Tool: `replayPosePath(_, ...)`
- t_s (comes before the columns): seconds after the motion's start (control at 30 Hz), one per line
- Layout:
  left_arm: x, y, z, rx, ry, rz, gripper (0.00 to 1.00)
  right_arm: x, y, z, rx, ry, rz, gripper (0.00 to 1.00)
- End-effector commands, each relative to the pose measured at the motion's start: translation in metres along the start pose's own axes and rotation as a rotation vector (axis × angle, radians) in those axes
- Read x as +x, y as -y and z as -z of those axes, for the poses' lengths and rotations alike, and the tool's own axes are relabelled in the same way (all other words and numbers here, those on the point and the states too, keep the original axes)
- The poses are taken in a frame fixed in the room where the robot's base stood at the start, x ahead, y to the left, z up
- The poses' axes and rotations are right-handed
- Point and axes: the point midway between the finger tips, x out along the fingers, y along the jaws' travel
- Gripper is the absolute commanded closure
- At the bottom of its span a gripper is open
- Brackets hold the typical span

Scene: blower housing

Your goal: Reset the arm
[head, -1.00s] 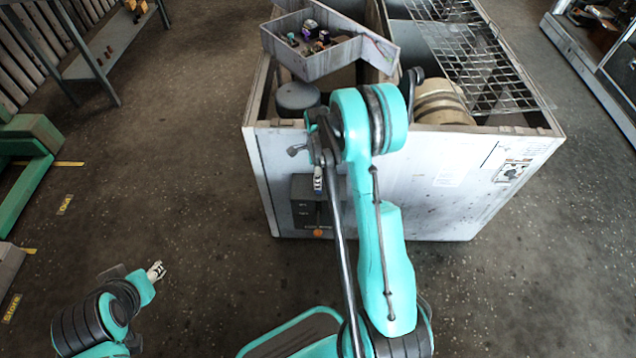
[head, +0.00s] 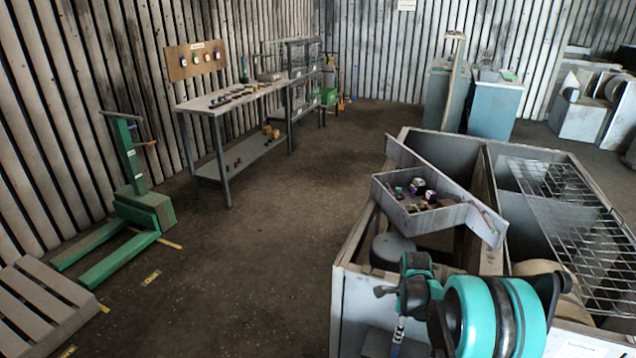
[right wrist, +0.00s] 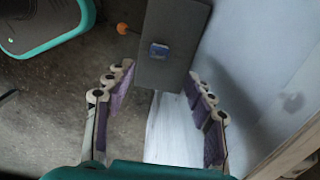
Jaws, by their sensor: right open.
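My right gripper (right wrist: 160,85) is open in the right wrist view, with its purple-padded fingers apart and nothing between the pads. A dark grey box (right wrist: 172,22) with a small blue patch lies beyond the fingertips, close to a pale panel (right wrist: 240,65). In the head view my teal right arm (head: 490,315) is at the front of the open grey housing (head: 352,300), across its near edge. The fingers of that arm cannot be made out there. My left gripper is not in view now.
A grey tray (head: 470,214) of small parts sits on the housing's top, beside a wire grille (head: 575,225). A green pallet jack (head: 140,205) and a workbench (head: 215,105) stand at left. The floor between (head: 240,260) is clear. An orange knob (right wrist: 122,28) is near the dark box.

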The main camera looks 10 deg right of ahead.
Motion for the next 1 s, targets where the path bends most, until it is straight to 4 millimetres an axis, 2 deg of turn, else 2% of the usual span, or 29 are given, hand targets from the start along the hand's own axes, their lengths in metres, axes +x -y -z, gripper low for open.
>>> replayPosePath(0.17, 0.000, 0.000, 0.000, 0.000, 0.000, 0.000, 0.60, -0.043, -0.020, -0.012, -0.214, 0.011, 0.061, 0.45)
replayPosePath(0.3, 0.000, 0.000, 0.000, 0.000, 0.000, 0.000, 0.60, -0.092, -0.053, -0.025, -0.525, 0.009, 0.155, 0.45)
replayPosePath(0.5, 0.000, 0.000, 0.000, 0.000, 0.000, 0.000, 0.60, -0.145, -0.109, -0.036, -0.983, -0.033, 0.303, 0.45)
replayPosePath(0.7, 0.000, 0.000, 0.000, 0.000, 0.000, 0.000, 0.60, -0.174, -0.170, -0.038, -1.429, -0.128, 0.451, 0.45)
replayPosePath(0.9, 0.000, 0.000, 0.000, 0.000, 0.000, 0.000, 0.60, -0.179, -0.217, -0.035, -1.806, -0.262, 0.577, 0.45)
replayPosePath(1.0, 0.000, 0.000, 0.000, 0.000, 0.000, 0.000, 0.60, -0.178, -0.231, -0.034, -1.927, -0.317, 0.616, 0.45)
